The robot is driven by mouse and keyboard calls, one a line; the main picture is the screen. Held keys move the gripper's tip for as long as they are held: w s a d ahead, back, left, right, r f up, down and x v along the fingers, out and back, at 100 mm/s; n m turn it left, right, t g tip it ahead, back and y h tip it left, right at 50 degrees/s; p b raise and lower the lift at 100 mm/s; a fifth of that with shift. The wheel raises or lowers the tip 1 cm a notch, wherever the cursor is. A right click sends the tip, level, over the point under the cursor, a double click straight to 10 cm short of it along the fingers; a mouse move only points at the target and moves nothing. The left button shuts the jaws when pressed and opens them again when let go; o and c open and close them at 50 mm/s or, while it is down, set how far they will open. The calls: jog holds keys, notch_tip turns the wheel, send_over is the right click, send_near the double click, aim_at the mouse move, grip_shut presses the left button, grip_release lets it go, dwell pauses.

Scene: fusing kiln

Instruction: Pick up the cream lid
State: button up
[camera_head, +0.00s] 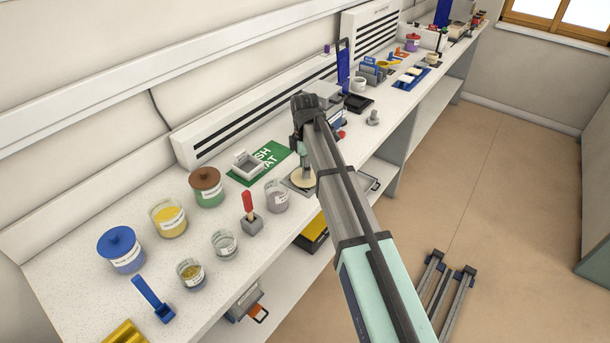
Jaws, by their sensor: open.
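A round cream disc, which looks like the cream lid (302,181), lies flat on a grey square plate (289,186) near the front edge of the bench. My arm reaches in from the lower right, and its end hangs down over the bench. My gripper (305,166) is just above the back part of the cream lid. Its fingers are small and partly hidden by my arm, so I cannot tell whether they touch the lid. Nothing shows held in it.
A glass jar (276,200) and a grey block with a red-handled tool (250,221) stand left of the plate. Lidded jars, blue (121,252) and brown (206,190), and an open yellow jar (168,220) stand further left.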

jog(key=shift+f, duration=0.85)
jog(key=c, duration=0.9)
jog(key=shift+c, duration=0.2)
jog(key=shift+r, duration=0.15)
